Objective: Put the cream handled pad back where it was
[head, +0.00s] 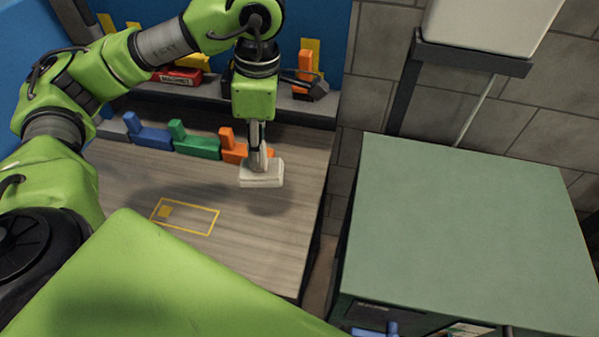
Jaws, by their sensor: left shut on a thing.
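The cream handled pad (262,176) hangs in my left gripper (260,155) above the right part of the wooden worktop (285,232). My left gripper points down and is shut on the pad's handle; the fingers hide part of that handle. A dark shadow lies on the wood below the pad, apart from it. A yellow rectangle outline (201,231) is marked on the worktop, to the left of and nearer than the pad. It is empty apart from a small yellow patch at its left end. My right gripper is not in view.
Blue (151,137), green (197,146) and orange (232,150) handled blocks stand in a row along the back of the worktop, the orange one close to the pad. A shelf (310,108) with tools runs behind. A bare green-topped cabinet (455,235) stands right, across a gap.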

